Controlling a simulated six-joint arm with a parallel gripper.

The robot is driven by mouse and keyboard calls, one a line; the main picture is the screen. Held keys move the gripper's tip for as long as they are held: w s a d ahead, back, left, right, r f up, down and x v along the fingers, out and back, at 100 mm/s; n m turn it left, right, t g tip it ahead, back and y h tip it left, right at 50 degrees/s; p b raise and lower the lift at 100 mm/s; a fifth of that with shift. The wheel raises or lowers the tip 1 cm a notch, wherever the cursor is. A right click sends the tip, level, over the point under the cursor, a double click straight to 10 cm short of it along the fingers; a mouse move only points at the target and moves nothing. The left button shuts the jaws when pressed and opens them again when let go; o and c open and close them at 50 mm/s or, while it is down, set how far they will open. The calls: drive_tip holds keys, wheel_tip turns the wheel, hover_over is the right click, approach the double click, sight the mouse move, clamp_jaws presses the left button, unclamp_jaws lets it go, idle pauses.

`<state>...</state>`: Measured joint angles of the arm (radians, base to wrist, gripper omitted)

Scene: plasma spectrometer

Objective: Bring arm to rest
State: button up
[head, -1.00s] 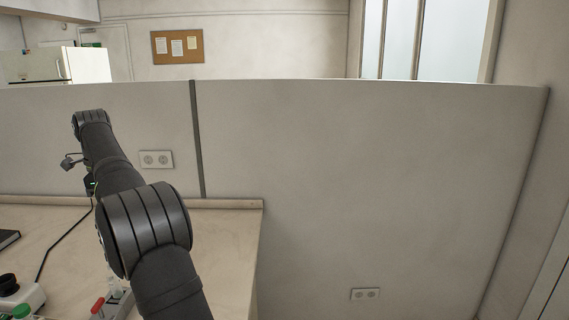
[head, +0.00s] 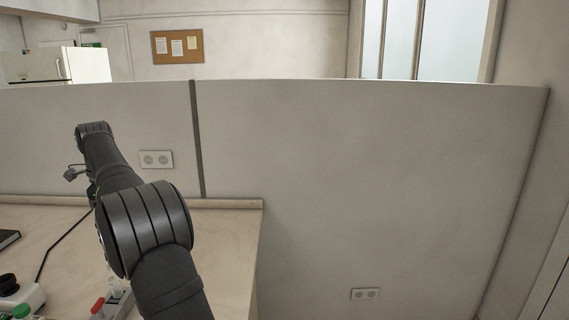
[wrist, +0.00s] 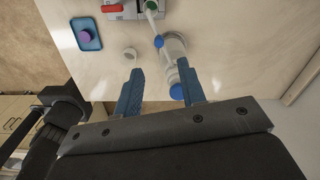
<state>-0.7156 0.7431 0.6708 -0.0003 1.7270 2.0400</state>
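In the wrist view my gripper (wrist: 158,80) has its two blue fingers spread apart, with nothing held between them. The fingers hang above the pale bench top (wrist: 222,50). A clear bottle with blue ends (wrist: 172,52) shows beyond and beside the right finger; from this angle I cannot tell the gap between them. In the head view my arm reaches up and left over the bench, bent at its joints. The fingers are hidden there behind the arm.
A partition wall (head: 370,180) rises behind. A black notebook (head: 8,238) lies at left.

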wheel_tip(320, 180, down, 10)
drive_tip(key=shift+f, duration=0.1)
drive_tip(key=shift+s+r+n, duration=0.2)
drive_tip(key=shift+s+n, duration=0.05)
drive_tip(key=shift+n, duration=0.05)
drive_tip(key=shift+s+d+n, duration=0.25)
drive_tip(key=shift+s+n, duration=0.05)
drive_tip(key=shift+n, duration=0.1)
drive_tip(key=o, duration=1.3)
drive_tip(key=shift+r, duration=0.1)
drive_tip(key=shift+o, duration=0.4)
drive_tip(key=shift+r+n, duration=0.4)
wheel_tip(320, 180, up, 16)
drive_tip(key=n+t, duration=0.1)
drive_tip(key=n, duration=1.2)
wheel_tip(320, 180, down, 10)
drive_tip(key=shift+d, duration=0.25)
